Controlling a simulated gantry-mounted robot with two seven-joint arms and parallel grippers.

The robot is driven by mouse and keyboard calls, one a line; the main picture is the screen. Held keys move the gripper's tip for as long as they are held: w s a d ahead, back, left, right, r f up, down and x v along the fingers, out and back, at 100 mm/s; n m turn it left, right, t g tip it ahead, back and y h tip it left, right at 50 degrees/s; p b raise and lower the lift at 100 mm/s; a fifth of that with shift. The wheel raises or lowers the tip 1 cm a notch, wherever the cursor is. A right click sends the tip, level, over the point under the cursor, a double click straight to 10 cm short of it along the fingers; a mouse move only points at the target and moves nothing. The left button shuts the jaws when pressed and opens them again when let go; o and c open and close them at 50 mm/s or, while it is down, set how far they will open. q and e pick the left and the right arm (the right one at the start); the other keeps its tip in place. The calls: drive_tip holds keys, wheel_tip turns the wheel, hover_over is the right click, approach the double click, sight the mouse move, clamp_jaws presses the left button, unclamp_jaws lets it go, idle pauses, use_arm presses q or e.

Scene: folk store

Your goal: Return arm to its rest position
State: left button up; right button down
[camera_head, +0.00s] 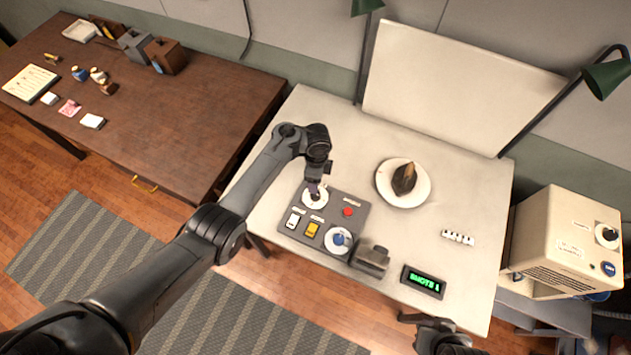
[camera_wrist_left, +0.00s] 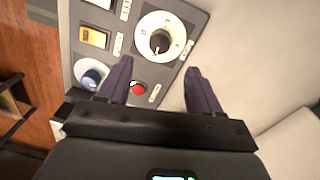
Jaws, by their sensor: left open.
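My left arm reaches in from the left in the head view. My left gripper (camera_head: 316,190) is over the grey control panel (camera_head: 290,232) at its upper white dial (camera_head: 318,204). In the left wrist view my left gripper (camera_wrist_left: 158,72) is open, with its two fingers apart and nothing between them. The white dial (camera_wrist_left: 172,20) with a dark knob is just beyond the fingertips, and a red button (camera_wrist_left: 138,88) shows between the fingers. Whether a finger touches the panel is unclear. My right gripper (camera_head: 430,328) is partly visible at the table's front edge; its jaws are not clear.
The panel also has a yellow switch (camera_head: 312,230) and a blue-centred dial (camera_head: 338,240). A grey block (camera_head: 371,258), a green-lit display (camera_head: 424,281) and a white plate (camera_head: 384,190) with a brown object (camera_head: 404,178) are on the white table. A beige box (camera_head: 560,240) stands right.

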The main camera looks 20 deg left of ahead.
use_arm(q)
drive_tip(key=shift+r, duration=0.65)
